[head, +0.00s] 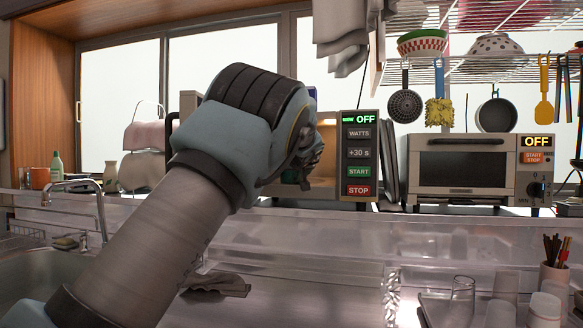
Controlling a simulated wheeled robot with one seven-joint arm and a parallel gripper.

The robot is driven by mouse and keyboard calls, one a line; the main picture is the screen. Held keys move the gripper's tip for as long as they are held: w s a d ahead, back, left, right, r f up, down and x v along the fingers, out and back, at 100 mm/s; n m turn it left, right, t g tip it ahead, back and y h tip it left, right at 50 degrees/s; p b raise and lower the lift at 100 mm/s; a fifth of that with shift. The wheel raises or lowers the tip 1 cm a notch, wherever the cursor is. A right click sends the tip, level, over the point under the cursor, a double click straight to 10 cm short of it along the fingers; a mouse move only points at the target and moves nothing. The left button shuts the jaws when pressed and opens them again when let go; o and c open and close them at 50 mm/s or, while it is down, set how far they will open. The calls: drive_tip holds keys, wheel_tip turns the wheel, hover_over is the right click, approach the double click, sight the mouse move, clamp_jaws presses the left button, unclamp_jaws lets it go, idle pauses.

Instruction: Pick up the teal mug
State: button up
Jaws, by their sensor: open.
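I cannot make out a teal mug for sure in the head view; a small bluish-green patch shows just below my gripper, too little to identify. My gripper (308,154) is at the end of my arm, in front of the microwave's (359,160) open-looking front. My wrist and forearm cover much of it and most of the microwave's left side. The jaws are open, and I see nothing clearly held between them.
A toaster oven (459,167) stands right of the microwave on the ledge. Utensils and a pan (496,114) hang above it. A sink (45,275) lies at lower left. Glasses (462,298) stand at lower right. A cloth (217,284) lies on the counter.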

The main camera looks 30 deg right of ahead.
drive_tip(key=shift+w, duration=0.1)
clamp_jaws()
idle(0.8)
